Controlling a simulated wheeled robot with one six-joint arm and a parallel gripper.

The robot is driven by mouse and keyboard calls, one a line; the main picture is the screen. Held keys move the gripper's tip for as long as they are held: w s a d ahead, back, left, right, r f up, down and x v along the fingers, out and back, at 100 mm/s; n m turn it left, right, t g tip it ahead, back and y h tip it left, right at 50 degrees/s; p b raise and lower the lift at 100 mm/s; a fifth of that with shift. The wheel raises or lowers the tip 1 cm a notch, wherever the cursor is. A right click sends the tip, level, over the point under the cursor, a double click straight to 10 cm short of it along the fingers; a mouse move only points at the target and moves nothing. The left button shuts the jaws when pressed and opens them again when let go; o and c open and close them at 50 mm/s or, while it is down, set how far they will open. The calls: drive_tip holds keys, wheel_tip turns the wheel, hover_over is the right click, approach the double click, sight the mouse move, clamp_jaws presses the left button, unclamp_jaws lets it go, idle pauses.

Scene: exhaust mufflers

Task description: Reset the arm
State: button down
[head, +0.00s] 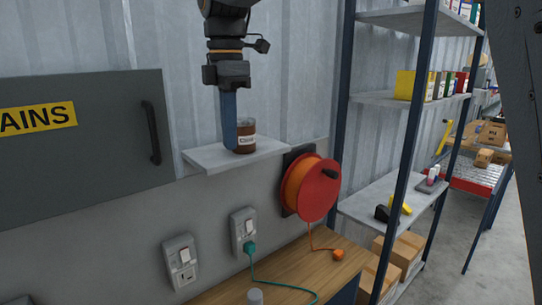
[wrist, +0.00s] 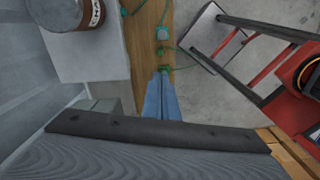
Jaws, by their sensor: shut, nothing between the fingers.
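My gripper (head: 229,146) hangs from the top of the head view with its blue fingers pointing down. The fingers are together and hold nothing. In the head view they overlap the left edge of a brown jar (head: 246,137) with a pale label, which stands upright on a small grey wall shelf (head: 205,160). In the wrist view the shut blue fingers (wrist: 164,72) are at the middle, apart from the jar (wrist: 72,14) and shelf (wrist: 75,55) at upper left.
A grey MAINS cabinet (head: 80,155) is on the wall at left. An orange cable reel (head: 310,188) is right of the wall shelf. Wall sockets (head: 243,230) and a wooden bench (head: 290,268) are below. A tall rack (head: 395,205) stands at right.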

drive_tip(key=w+d+f+m+b, duration=0.25)
drive_tip(key=d+f+m, duration=0.55)
drive_tip(key=f, duration=0.5)
drive_tip(key=s+d+f+m+b, duration=0.2)
drive_tip(key=s+d+f+m, duration=0.2)
drive_tip(key=f, duration=0.5)
drive_tip(key=s+d+f+m+b, duration=0.3)
drive_tip(key=d+f+m, duration=0.3)
drive_tip(key=d+f, duration=0.3)
drive_tip(key=s+d+f+m+t+b, duration=0.1)
drive_tip(key=s+d+f+m+b, duration=0.1)
drive_tip(key=s+d+f+m, duration=0.3)
wheel_tip(320, 180, down, 4)
drive_tip(key=shift+s+d+f+m+b, duration=0.2)
drive_tip(key=shift+s+d+m+b, duration=0.15)
drive_tip(key=shift+s+d, duration=0.45)
drive_tip(key=shift+w+d, duration=0.1)
drive_tip(key=shift+d, duration=0.1)
